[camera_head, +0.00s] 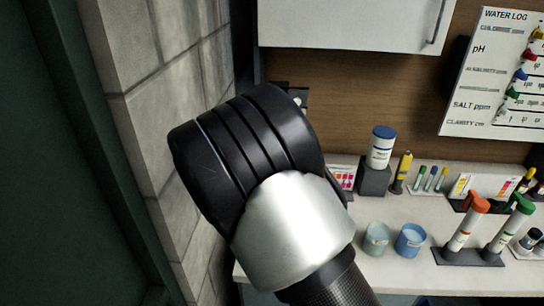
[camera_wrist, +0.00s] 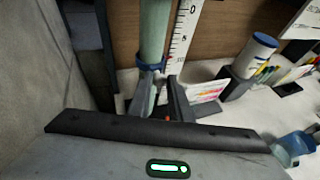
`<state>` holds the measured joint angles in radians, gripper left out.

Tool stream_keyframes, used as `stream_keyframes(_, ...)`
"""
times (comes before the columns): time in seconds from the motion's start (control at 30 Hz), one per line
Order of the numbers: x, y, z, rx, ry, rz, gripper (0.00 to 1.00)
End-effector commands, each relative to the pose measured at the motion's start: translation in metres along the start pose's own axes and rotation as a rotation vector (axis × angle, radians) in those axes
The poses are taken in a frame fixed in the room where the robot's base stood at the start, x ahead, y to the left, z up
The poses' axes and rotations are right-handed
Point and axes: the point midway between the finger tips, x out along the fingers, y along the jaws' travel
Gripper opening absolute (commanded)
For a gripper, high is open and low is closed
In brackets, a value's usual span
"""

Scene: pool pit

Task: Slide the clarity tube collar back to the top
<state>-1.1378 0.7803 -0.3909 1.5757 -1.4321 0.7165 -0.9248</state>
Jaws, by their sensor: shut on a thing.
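The pale green clarity tube (camera_wrist: 155,28) stands upright in the wrist view, rising out of the top of the picture. A white scale (camera_wrist: 184,30) with a 0 near its top and black and red marks runs along its right side. My gripper (camera_wrist: 160,84) is at the lower visible part of the tube, with dark fingers on either side. In the head view my arm covers the tube, collar and gripper.
A white bottle with a blue lid (camera_head: 381,148) stands on a dark block on the counter, right of my arm. Two cups, one blue (camera_head: 410,241), and racked tubes (camera_head: 484,232) stand further right. A block wall (camera_head: 165,110) is close on the left; a white cabinet (camera_head: 350,22) hangs above.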

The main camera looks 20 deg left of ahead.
Motion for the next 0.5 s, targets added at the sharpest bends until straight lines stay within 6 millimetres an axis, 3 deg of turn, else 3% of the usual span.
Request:
stream_keyframes(0.03,-0.009,-0.001,0.023,0.005,-0.001,-0.002,0.00)
stream_keyframes(0.2,-0.023,-0.001,0.057,0.003,-0.002,-0.003,0.00)
stream_keyframes(0.5,-0.034,-0.001,0.083,0.000,-0.001,-0.003,0.00)
